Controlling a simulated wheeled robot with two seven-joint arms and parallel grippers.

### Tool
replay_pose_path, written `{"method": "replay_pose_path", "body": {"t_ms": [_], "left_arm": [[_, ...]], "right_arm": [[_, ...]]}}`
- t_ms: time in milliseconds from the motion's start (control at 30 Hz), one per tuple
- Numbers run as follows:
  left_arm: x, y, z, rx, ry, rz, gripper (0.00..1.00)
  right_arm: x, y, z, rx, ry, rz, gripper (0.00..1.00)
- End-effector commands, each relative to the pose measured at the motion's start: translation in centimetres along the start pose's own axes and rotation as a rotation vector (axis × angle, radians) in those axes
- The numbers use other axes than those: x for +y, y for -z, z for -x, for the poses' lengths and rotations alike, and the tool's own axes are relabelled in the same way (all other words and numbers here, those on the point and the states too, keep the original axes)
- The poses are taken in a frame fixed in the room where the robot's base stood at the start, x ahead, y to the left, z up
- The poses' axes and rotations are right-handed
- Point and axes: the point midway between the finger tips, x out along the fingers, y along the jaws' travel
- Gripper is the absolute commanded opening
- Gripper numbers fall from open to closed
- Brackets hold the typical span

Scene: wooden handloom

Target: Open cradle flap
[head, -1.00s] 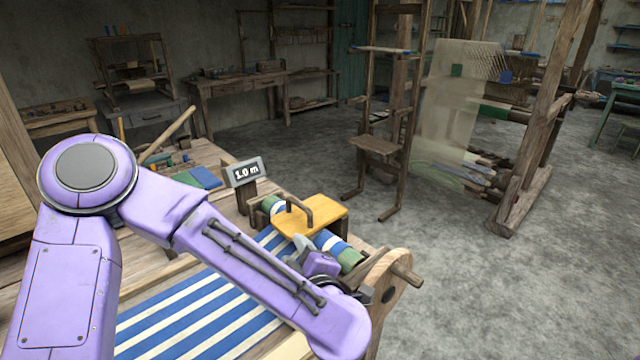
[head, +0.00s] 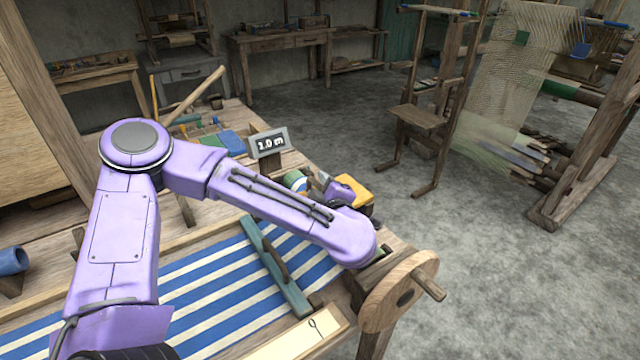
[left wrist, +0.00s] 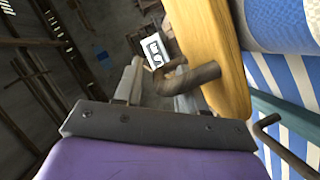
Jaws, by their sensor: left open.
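The cradle flap, a yellow wooden board (head: 356,187), is at the far end of the striped cloth in the head view, mostly hidden behind my left arm. In the left wrist view the board (left wrist: 208,45) is close up, and its dark bent handle (left wrist: 190,78) sticks out in front of my left gripper. The blue-and-white cloth roll (left wrist: 282,25) is beside the board. My left gripper (head: 323,181) is open at the flap. Whether the handle lies between its fingers or touches them I cannot tell. My right gripper is not in view.
A round wooden wheel (head: 398,291) with a peg is at the loom's right end. A teal bar (head: 276,268) lies across the striped cloth (head: 215,295). A "1.0 m" sign (head: 268,143) stands behind the arm.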

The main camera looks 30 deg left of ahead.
Motion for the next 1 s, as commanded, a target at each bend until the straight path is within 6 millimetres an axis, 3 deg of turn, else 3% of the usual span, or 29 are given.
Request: {"method": "replay_pose_path", "body": {"t_ms": [333,467,800,1000], "left_arm": [[-0.1,0.1,-0.8,0.002,-0.001,0.000,0.40],[-0.1,0.1,-0.8,0.002,-0.001,0.000,0.00],[0.1,0.1,-0.8,0.001,0.000,-0.003,0.00],[1.3,-0.3,-0.4,-0.009,0.009,-0.046,0.00]], "right_arm": [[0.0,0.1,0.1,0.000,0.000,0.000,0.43],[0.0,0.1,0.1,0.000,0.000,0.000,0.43],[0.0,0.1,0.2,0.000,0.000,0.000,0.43],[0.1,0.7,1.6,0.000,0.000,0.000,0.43]]}}
